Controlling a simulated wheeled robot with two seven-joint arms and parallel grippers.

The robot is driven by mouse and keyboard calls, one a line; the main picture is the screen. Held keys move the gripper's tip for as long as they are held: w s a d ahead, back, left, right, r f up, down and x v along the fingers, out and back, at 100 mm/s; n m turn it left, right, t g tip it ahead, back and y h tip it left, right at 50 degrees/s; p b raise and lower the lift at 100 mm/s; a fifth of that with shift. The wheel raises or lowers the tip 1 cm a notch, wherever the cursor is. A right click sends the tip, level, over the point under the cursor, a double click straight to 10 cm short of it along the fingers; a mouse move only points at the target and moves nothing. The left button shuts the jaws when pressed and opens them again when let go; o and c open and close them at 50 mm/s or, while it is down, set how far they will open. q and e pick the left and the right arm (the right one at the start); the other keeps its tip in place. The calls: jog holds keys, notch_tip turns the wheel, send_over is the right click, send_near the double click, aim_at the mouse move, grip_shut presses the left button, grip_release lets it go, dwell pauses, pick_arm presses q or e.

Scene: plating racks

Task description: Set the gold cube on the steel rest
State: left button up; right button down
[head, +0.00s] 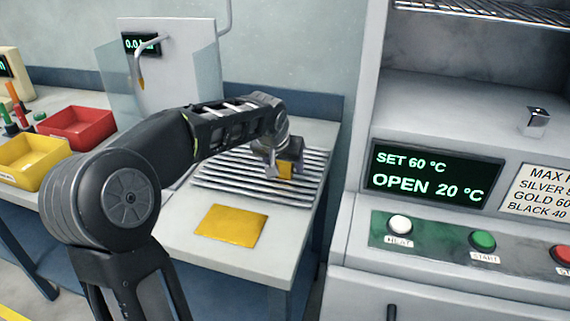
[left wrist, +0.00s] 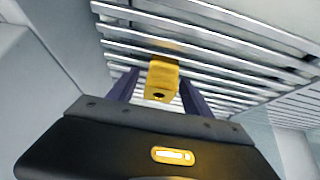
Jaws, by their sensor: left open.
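The gold cube (head: 285,172) is at the steel rest (head: 215,184), a rack of parallel metal bars on the bench. In the left wrist view the cube (left wrist: 162,78) appears to sit on the bars (left wrist: 215,50), with a yellow reflection beside it. My left gripper (head: 283,171) is open, with one dark finger on each side of the cube. In the wrist view the fingers (left wrist: 160,90) show gaps to the cube. The gripper partly hides the cube in the head view. My right gripper is not in view.
A yellow mat (head: 231,226) lies in front of the rest. Red (head: 75,128) and yellow (head: 25,165) bins stand at left. An oven at right reads "OPEN 20 °C" (head: 432,177), with a silver cube (head: 535,122) inside. A clear panel stands behind my arm.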

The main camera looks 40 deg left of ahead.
pick_arm(q)
jog(key=shift+s+r, duration=0.1)
jog(key=shift+r, duration=0.35)
jog(key=v, duration=1.1)
jog(key=shift+s+r, duration=0.2)
